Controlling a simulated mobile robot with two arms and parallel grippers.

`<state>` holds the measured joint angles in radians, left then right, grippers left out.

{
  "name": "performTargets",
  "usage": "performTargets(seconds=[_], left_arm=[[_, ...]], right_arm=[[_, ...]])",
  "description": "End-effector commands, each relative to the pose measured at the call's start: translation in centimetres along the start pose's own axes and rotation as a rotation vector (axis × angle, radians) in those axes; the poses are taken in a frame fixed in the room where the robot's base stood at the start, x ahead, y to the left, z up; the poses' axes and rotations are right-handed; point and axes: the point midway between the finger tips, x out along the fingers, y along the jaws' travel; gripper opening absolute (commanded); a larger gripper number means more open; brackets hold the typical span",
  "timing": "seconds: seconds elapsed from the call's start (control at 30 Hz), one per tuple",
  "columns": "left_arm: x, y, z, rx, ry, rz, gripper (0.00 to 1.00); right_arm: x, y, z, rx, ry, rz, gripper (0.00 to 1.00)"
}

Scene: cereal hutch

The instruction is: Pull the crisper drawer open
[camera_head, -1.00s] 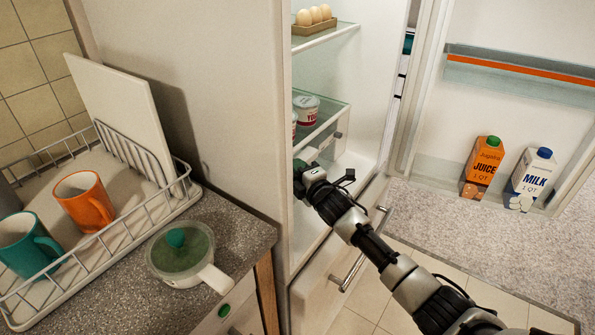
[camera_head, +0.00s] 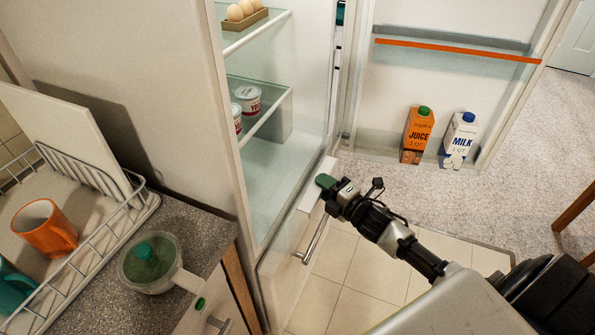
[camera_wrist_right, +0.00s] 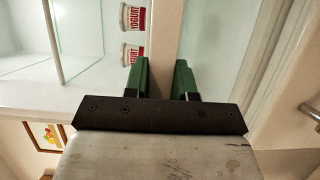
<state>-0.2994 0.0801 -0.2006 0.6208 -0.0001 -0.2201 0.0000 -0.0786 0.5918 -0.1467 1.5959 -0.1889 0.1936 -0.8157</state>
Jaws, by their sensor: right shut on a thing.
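The crisper drawer shows as a white front panel (camera_head: 311,197) at the fridge opening, standing out past the shelf edges in the head view. My right gripper (camera_head: 326,182) is at the top edge of this panel, with its arm coming in from the lower right. In the right wrist view, the green fingers (camera_wrist_right: 162,80) stand a little apart, with a pale strip between them. They are shut on the drawer front. What exactly lies between the fingertips is partly hidden. My left gripper is in neither view.
The fridge door stands open with a juice carton (camera_head: 417,136) and a milk carton (camera_head: 460,141). Yogurt cups (camera_head: 247,99) and an egg tray (camera_head: 245,29) sit inside. A lower handle (camera_head: 312,240) is below the gripper. The counter at left holds a lidded pot (camera_head: 150,262) and a dish rack (camera_head: 140,205).

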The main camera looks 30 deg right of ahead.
Motion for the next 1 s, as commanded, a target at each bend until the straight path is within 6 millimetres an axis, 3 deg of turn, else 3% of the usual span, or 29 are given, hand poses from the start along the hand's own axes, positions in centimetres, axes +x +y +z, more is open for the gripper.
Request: performTargets(seconds=[0.1,0.23,0.67,0.7,0.8,1.0], left_arm=[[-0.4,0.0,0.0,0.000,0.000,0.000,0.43],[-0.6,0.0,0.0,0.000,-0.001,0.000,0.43],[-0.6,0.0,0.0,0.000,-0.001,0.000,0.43],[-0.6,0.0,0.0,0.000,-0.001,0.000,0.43],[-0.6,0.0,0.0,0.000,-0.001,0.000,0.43],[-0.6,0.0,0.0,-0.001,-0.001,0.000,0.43]], right_arm=[[-1.9,-0.4,0.7,-0.005,-0.002,-0.013,0.00],[-3.0,-0.5,1.1,-0.005,-0.002,-0.012,0.00],[-3.4,-0.7,1.3,-0.005,-0.002,-0.013,0.00],[-3.4,-0.7,1.3,-0.005,-0.002,-0.013,0.28],[-3.4,-0.6,1.3,-0.003,-0.002,-0.012,0.44],[-3.3,-0.4,1.3,-0.002,-0.001,-0.007,0.47]])
